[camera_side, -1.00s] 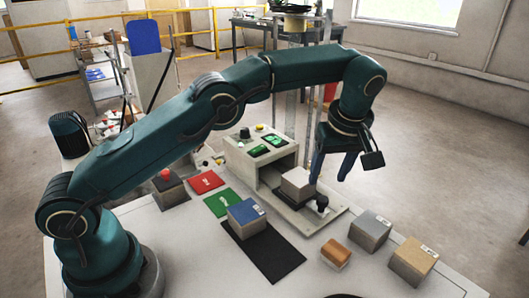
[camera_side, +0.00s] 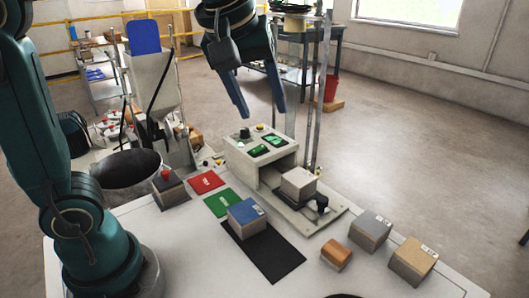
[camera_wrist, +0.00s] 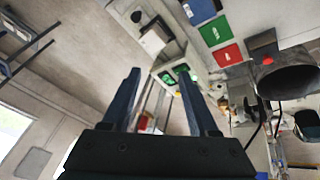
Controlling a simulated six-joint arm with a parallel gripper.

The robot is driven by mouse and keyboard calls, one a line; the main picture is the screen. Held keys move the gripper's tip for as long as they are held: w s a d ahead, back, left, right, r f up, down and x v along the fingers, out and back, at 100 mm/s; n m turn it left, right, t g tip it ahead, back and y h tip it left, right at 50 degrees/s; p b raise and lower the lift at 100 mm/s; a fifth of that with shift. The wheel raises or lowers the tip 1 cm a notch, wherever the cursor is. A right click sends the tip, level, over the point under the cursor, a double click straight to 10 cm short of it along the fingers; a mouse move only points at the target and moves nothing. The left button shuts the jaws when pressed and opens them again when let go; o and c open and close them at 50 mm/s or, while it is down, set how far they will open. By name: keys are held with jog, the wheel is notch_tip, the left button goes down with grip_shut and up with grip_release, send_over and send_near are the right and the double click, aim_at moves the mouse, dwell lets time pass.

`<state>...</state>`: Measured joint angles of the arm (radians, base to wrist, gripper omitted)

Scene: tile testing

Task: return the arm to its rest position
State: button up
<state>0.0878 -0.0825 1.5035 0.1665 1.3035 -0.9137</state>
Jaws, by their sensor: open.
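My gripper (camera_side: 258,98) is open and empty, high above the back of the table, over the testing machine (camera_side: 262,158). Its two blue fingers point down and stand apart. In the wrist view my gripper (camera_wrist: 158,100) also shows open with nothing between the fingers. A grey tile block (camera_side: 298,184) sits on the machine's plate in front of its housing, and it also shows in the wrist view (camera_wrist: 153,42).
Red (camera_side: 206,181) and green (camera_side: 223,203) pads lie left of the machine. A red-button box (camera_side: 169,189) stands near a dark round bin (camera_side: 128,168). Grey (camera_side: 370,231), tan (camera_side: 413,261) and orange (camera_side: 336,254) blocks stand at right.

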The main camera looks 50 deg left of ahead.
jog(key=s+d+f+m+h, duration=0.1)
jog(key=s+f+m, duration=0.8)
jog(key=s, duration=0.3)
jog(key=shift+f+t+h, duration=0.3)
jog(key=shift+f, duration=0.15)
